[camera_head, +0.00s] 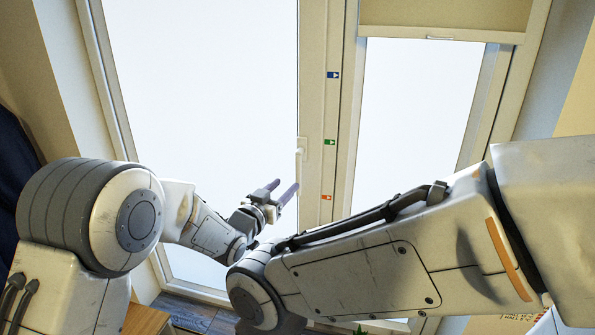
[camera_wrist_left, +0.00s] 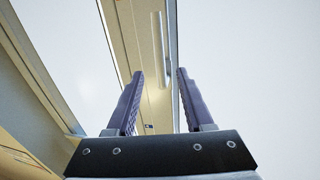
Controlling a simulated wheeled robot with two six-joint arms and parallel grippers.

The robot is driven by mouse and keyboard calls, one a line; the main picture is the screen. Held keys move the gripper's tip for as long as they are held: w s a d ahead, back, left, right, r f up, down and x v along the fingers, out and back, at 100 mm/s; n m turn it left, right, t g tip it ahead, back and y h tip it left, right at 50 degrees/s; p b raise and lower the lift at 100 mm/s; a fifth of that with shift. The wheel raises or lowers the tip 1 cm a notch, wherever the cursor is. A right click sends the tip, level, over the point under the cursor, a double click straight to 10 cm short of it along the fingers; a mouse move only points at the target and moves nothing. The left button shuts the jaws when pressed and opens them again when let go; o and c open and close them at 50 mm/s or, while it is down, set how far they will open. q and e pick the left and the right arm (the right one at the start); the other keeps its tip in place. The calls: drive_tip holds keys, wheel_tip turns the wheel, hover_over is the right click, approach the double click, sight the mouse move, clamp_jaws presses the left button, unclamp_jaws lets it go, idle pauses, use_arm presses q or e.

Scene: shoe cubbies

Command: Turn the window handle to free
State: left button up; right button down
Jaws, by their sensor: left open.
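The window handle (camera_head: 299,165) is a slim white lever on the cream frame post between two bright panes. In the head view it hangs down along the post. In the left wrist view the handle (camera_wrist_left: 158,38) is a long pale bar beyond the gap between the fingers. My left gripper (camera_head: 282,188) is open, with two purple-grey fingers, just left of the handle's lower end in the head view. In the left wrist view my left gripper (camera_wrist_left: 160,74) has nothing between its fingers. Contact with the handle cannot be made out. My right gripper is out of view.
A rolled blind (camera_head: 445,15) covers the top of the right pane. My right arm crosses the lower right foreground.

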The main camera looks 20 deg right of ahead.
sight(297, 174)
use_arm(q)
drive_tip(key=p+x, duration=0.3)
drive_tip(key=x, duration=0.6)
drive_tip(key=shift+d, duration=0.1)
drive_tip(key=shift+f, duration=0.1)
clamp_jaws()
idle(1.2)
